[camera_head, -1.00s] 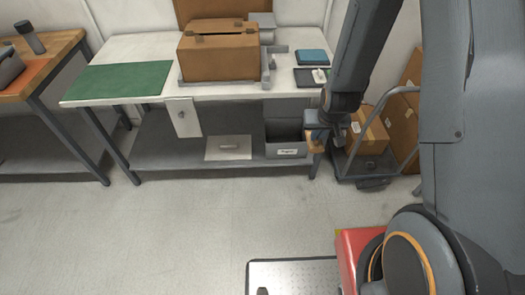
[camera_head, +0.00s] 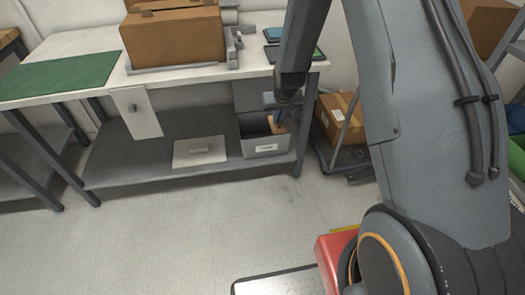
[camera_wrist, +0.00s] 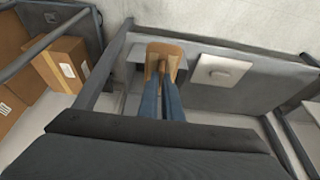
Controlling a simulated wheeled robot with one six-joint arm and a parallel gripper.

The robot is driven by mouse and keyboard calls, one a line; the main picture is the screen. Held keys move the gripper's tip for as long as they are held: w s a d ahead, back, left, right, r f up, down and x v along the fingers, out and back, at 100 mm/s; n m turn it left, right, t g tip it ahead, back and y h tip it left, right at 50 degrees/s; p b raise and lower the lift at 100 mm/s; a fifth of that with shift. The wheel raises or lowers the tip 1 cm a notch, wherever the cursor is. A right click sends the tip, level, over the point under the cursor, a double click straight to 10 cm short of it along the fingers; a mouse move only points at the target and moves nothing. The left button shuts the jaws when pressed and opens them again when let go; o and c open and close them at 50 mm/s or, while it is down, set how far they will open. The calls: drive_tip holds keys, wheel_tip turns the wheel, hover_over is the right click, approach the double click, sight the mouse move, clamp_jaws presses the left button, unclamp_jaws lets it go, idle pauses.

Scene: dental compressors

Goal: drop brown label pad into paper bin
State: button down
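The brown label pad (camera_head: 277,124) is in my gripper (camera_head: 281,112), at the opening of the paper bin in the head view. The paper bin (camera_head: 264,145) is a grey open box with a white label, at the right end of the lower shelf. In the wrist view, the blue fingers of my gripper (camera_wrist: 163,82) are shut on the brown label pad (camera_wrist: 164,57). The pad's lower end seems to overlap the bin's mouth; its exact depth is hard to tell. My wrist partly hides the bin's back.
A white panel (camera_head: 200,151) lies on the shelf left of the bin. The workbench top (camera_head: 70,46) carries a brown case (camera_head: 173,37) and a green mat (camera_head: 60,75). A cart with a cardboard box (camera_head: 341,116) stands to the right.

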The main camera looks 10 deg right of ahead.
drive_tip(key=w+f+b, duration=2.9)
drive_tip(key=b, duration=0.6)
wheel_tip(320, 180, down, 10)
drive_tip(key=b, duration=0.4)
drive_tip(key=shift+r, duration=0.15)
drive_tip(key=shift+f, duration=0.65)
drive_tip(key=c, duration=1.9)
unclamp_jaws()
drive_tip(key=shift+c, duration=0.2)
drive_tip(key=shift+r, duration=0.15)
